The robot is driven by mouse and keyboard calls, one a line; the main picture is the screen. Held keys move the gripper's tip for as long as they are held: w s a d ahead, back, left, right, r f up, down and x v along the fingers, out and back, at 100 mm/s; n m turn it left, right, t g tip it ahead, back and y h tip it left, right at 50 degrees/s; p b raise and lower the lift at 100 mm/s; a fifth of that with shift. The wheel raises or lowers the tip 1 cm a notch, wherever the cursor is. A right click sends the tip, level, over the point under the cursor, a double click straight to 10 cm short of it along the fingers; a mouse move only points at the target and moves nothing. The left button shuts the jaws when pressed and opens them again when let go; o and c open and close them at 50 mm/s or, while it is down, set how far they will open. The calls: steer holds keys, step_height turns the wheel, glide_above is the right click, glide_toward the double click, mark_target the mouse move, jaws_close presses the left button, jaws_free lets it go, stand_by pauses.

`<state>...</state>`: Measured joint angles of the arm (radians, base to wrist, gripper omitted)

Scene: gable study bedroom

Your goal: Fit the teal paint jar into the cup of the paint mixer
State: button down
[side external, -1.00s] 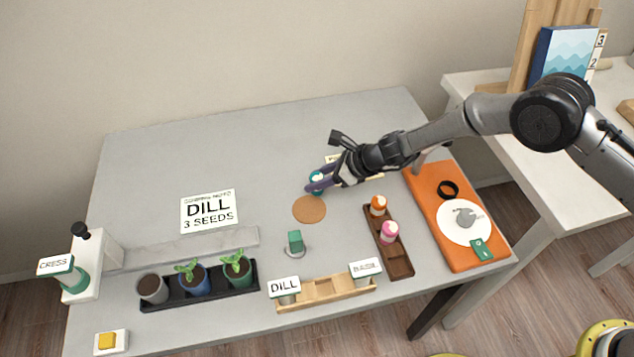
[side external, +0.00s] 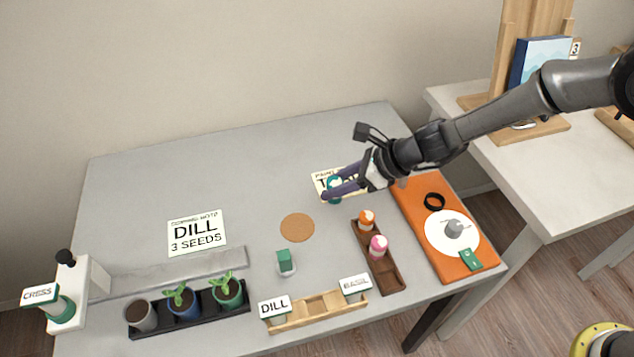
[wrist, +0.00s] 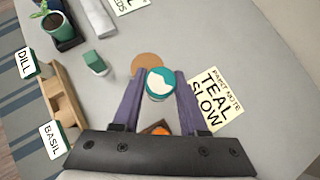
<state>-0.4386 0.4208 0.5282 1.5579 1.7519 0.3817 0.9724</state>
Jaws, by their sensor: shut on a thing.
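The teal paint jar (wrist: 160,84), with a white and teal top, is between the fingers of my gripper (wrist: 160,78) in the wrist view. My gripper is shut on it. In the side view the jar (side external: 334,184) shows in my gripper (side external: 338,190), overlapping the teal note card (side external: 322,181). I cannot tell its exact height above the table. I cannot make out the paint mixer or its cup for certain. A white disc with a grey piece on it (side external: 453,228) lies on the orange mat (side external: 415,198) at the right.
A brown rack (side external: 388,277) holds an orange-topped and a pink-topped jar. A cork disc (side external: 297,227), a small green-topped item (side external: 285,262) and a wooden tray (side external: 318,311) are nearby. Potted plants stand in a black tray (side external: 190,320). The table's back middle is clear.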

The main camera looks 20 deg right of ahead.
steer(key=s+d+r+m+t+h, duration=0.1)
steer(key=s+d+r, duration=0.1)
steer(key=s+d, duration=0.55)
steer(key=s+d+r+m+t, duration=0.15)
steer(key=s+d, duration=0.25)
steer(key=d, duration=0.6)
steer(key=s+d+r+m+h, duration=0.1)
steer(key=s+d+m, duration=0.1)
steer(key=s+d, duration=0.5)
glide_above(437, 195)
steer(key=s+a, duration=0.1)
steer(key=s, duration=0.1)
step_height(437, 195, down, 10)
steer(key=shift+w+a+r, duration=0.15)
steer(key=shift+r, duration=0.1)
steer(key=shift+w+f, duration=0.1)
steer(key=shift+f, duration=1.45)
steer(key=shift+f, duration=0.15)
steer(key=shift+c, duration=2.2)
jaws_free()
